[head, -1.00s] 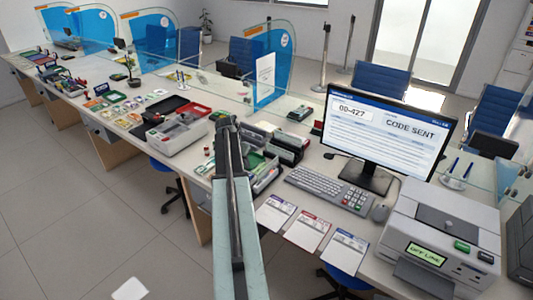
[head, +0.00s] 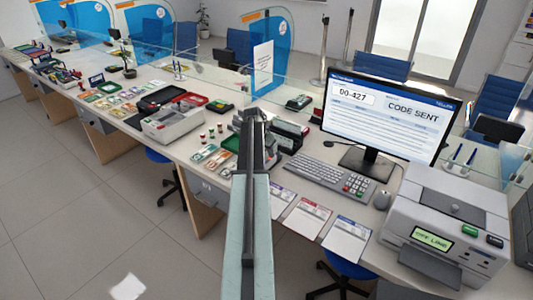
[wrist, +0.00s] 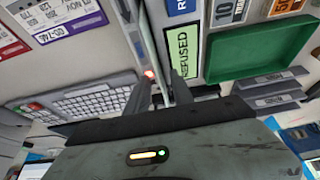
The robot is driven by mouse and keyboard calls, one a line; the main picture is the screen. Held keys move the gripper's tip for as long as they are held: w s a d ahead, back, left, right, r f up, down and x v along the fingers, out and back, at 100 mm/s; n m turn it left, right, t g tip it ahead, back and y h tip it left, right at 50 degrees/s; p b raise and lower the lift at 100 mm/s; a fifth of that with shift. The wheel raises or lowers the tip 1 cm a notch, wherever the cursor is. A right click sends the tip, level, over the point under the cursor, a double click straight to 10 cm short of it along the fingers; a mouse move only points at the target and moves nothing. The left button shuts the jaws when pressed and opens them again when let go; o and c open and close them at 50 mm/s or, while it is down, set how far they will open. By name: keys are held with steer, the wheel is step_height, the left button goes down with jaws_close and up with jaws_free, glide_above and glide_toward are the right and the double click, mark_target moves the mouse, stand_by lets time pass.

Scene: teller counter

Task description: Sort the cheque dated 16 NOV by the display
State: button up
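The display (head: 385,118) on the counter reads "00-427" and "CODE SENT". Three paper slips with coloured bands, a purple one (head: 275,202), a red one (head: 306,216) and a blue one (head: 346,240), lie in front of the keyboard. The purple slip, marked "NOV", also shows in the wrist view (wrist: 68,20); its day is cut off and no 16 NOV is readable. A green "REFUSED" label (wrist: 182,50) is beside that tray.
The keyboard (head: 315,174) and mouse (head: 382,200) are right of my arm. A grey machine (head: 447,225) showing "OFF LINE" stands at the right. Black holders (head: 288,135) are beside my gripper. A cash machine (head: 172,122) and small cards (head: 205,153) are left. Glass screens line the back.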

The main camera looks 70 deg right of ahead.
steer(key=shift+f, duration=0.1)
steer(key=shift+d, duration=0.1)
jaws_close()
step_height(320, 180, up, 12)
steer(key=p, duration=1.1)
steer(key=shift+f+p, duration=0.2)
steer(key=shift+p, duration=0.2)
stand_by(0.5)
